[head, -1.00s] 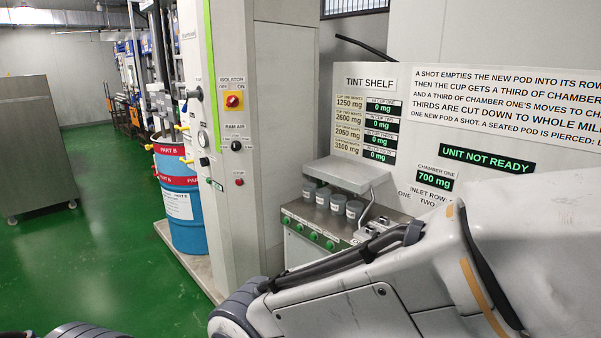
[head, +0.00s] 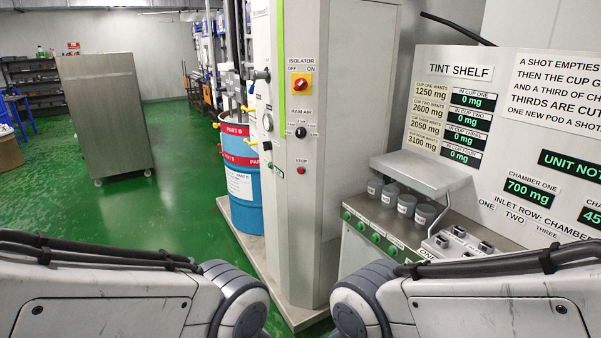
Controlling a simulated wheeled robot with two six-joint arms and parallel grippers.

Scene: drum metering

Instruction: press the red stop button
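The red stop button (head: 301,171) is a small round red knob under a "STOP" label, low on the front of the tall grey cabinet (head: 325,120). Above it on the same face are a black ram air knob (head: 300,132) and a red-on-yellow isolator switch (head: 300,86). Parts of my left and right arms show along the bottom of the head view, on either side of the cabinet's foot. Neither gripper is visible, and nothing of mine touches the button.
A blue drum with red bands (head: 243,190) stands left of the cabinet on a pale base. To the right is a tint shelf bench with several grey cups (head: 406,205) and green buttons. A steel cabinet (head: 105,115) stands further back left. Green floor between is clear.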

